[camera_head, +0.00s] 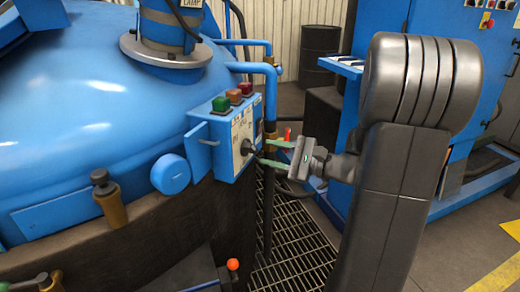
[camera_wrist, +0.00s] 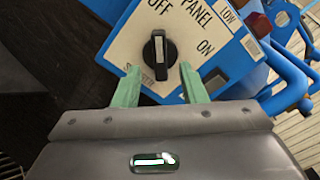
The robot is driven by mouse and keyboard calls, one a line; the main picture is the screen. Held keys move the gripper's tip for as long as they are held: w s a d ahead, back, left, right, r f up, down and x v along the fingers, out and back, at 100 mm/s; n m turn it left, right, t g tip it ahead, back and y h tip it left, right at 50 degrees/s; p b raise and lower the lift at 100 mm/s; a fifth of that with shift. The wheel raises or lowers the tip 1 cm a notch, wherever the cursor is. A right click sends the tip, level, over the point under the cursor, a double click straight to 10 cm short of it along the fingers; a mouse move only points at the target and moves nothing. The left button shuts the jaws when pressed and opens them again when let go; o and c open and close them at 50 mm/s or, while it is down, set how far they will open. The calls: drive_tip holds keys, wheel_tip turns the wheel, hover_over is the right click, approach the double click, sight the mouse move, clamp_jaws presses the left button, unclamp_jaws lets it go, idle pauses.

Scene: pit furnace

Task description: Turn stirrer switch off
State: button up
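The stirrer switch is a black rotary knob (camera_wrist: 158,58) on a pale panel plate (camera_wrist: 120,47). In the wrist view its bar stands upright in the picture, with a pale mark on it. OFF is printed above it and ON to its right; lettering beneath is partly hidden. In the head view the knob (camera_head: 247,147) is on the front of a blue control box (camera_head: 199,134). My gripper (camera_wrist: 159,70) is open, its green fingers on either side of the knob's lower part in the wrist view. In the head view the fingertips (camera_head: 263,152) are just right of the knob; contact is unclear.
A grated floor (camera_head: 290,240) lies below, and a blue cabinet (camera_head: 480,80) stands right.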

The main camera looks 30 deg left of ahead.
sight(255, 149)
drive_tip(key=w+d, duration=0.1)
drive_tip(key=d, duration=0.8)
drive_tip(key=shift+p, duration=0.45)
drive_tip(key=shift+a, duration=0.1)
drive_tip(key=a, duration=0.4)
drive_tip(key=s+a+b, duration=0.1)
drive_tip(key=a, duration=0.8)
drive_tip(key=shift+s+a+b, duration=0.3)
drive_tip(key=shift+s+b, duration=0.05)
drive_tip(key=shift+d, duration=0.1)
